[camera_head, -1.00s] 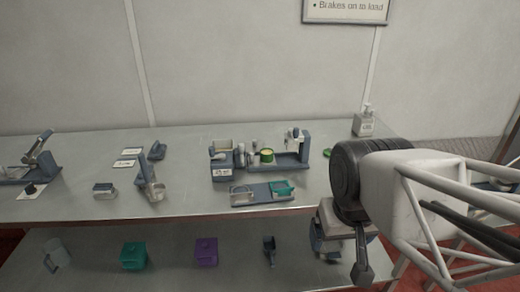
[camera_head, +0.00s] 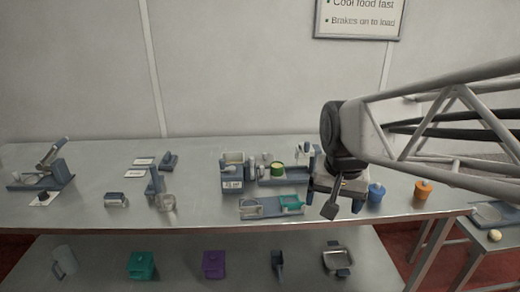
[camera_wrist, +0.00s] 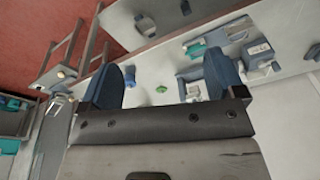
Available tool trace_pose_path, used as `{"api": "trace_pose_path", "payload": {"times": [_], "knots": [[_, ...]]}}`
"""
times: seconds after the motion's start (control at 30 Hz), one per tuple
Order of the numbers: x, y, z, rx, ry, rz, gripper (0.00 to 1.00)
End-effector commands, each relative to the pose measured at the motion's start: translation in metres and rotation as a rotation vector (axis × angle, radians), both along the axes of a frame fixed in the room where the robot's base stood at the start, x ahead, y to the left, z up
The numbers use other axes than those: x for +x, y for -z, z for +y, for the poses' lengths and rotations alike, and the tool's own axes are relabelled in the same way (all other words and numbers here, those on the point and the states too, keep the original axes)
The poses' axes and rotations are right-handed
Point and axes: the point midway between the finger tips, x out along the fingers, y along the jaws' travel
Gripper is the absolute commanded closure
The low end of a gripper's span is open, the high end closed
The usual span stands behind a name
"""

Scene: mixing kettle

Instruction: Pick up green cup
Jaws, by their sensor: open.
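A green cup (camera_head: 277,170) with a yellowish inside stands upright on the blue-grey rig (camera_head: 297,176) at the middle of the table in the head view. My gripper (camera_head: 334,203) is open and empty, right of the cup and apart from it. In the wrist view its two blue fingers are wide apart (camera_wrist: 165,82). A small green object (camera_wrist: 161,89) shows between them, farther off on the table; I cannot tell for sure what it is. I cannot make out the cup in the wrist view.
A blue container (camera_head: 376,192) and an orange one (camera_head: 423,189) stand right of my gripper. A tray (camera_head: 257,208) with a teal container (camera_head: 291,203) lies in front of the rig. A sign (camera_head: 360,19) hangs on the wall.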

Motion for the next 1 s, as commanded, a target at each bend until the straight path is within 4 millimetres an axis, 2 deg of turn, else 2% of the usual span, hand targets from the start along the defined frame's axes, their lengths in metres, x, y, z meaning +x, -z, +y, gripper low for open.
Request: {"api": "trace_pose_path", "payload": {"times": [0.03, 0.47, 0.77, 1.0], "knots": [[0.014, -0.001, 0.001, 0.005, 0.027, 0.007, 0.12], [0.124, -0.007, 0.007, 0.052, 0.293, 0.045, 0.12], [0.201, 0.003, 0.014, 0.077, 0.478, 0.072, 0.12], [0.263, 0.019, 0.019, 0.094, 0.628, 0.092, 0.12]]}}
